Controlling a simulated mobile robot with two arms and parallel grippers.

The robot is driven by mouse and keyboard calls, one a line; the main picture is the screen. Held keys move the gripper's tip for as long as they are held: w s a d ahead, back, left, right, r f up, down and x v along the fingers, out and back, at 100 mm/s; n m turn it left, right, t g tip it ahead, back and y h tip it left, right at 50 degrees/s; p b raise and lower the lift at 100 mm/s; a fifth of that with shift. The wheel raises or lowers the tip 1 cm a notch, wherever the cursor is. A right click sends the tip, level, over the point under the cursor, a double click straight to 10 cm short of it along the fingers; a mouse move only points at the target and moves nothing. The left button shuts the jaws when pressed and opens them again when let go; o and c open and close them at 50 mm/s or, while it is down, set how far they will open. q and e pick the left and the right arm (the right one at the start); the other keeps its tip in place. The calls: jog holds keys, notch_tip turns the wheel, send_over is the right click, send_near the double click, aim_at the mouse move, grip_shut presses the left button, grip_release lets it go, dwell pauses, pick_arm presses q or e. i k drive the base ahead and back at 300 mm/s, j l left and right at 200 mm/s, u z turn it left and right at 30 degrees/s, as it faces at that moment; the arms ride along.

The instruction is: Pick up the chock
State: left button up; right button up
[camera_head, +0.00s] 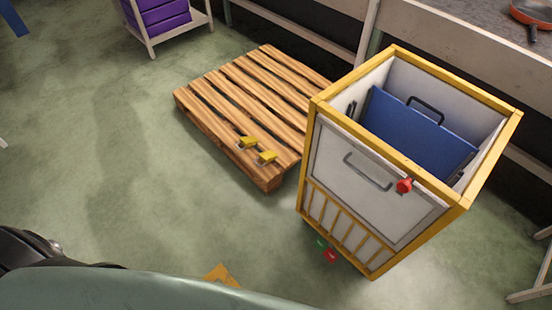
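Two small yellow blocks with grey parts lie on the front edge of the wooden pallet (226,103): a left one (247,143) and a right one (266,158). An orange-yellow piece (219,273) lies on the floor at the bottom, mostly hidden behind my own body. I cannot tell for sure which of these is the chock.
A yellow-framed white cart (375,180) holding a blue panel (415,132) stands right of the pallet. Red and green pedals (328,253) show at its base. A purple crate (160,14) on a stand is at the back. Green floor at left is clear.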

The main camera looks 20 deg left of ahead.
aim_at(267, 158)
jog(key=i+j+z, duration=0.1)
jog(key=j+z, duration=0.2)
jog(key=z, duration=0.2)
jog(key=j+z, duration=0.35)
jog(key=z, duration=0.15)
jog(key=i, duration=0.05)
